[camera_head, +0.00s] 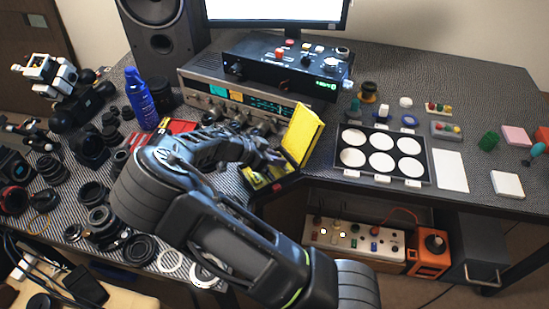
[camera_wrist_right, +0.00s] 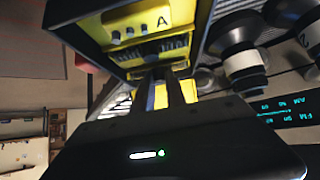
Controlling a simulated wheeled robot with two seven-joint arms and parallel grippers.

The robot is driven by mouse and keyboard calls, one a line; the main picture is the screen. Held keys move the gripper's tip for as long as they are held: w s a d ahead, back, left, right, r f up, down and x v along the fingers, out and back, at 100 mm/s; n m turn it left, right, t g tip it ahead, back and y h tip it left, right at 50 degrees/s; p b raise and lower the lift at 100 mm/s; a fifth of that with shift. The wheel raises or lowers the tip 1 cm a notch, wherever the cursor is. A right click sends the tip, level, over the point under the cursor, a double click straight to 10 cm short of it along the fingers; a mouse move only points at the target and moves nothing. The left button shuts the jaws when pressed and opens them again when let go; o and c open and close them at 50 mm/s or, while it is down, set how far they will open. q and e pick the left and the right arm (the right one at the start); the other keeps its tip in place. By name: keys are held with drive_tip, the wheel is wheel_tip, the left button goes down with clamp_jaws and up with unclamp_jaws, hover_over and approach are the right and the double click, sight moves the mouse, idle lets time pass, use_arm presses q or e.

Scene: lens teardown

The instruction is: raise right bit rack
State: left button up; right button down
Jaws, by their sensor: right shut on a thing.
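A yellow bit case stands open at the front edge of the desk. Its yellow lid (camera_head: 304,132) is raised and tilted, and a lower yellow part (camera_head: 258,182) lies in front, partly hidden by my right arm. In the right wrist view, a yellow bit rack (camera_wrist_right: 168,46) with a row of dark bits is close ahead, below a panel marked "A" (camera_wrist_right: 162,22). My right gripper (camera_head: 276,160) is at the case; its two dark fingers (camera_wrist_right: 168,88) are shut on the rack. The exact contact is partly hidden. My left gripper is not in view.
A silver receiver (camera_head: 215,93) stands behind the case, with its knobs close to the right gripper. A tray with white discs (camera_head: 382,158) is right. The desk's inner front edge is near.

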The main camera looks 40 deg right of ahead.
drive_tip(key=y, duration=0.1)
drive_tip(key=d+r+y+p, duration=0.1)
drive_tip(key=shift+y, duration=0.4)
drive_tip(key=shift+s+d+r+t+y+p, duration=0.1)
drive_tip(key=shift+d+t+y+p, duration=0.3)
drive_tip(key=shift+y, duration=0.7)
drive_tip(key=shift+d, duration=0.15)
drive_tip(key=c, duration=1.4)
unclamp_jaws()
drive_tip(key=shift+o, duration=0.2)
drive_tip(key=v, duration=0.7)
drive_tip(key=shift+r, duration=0.4)
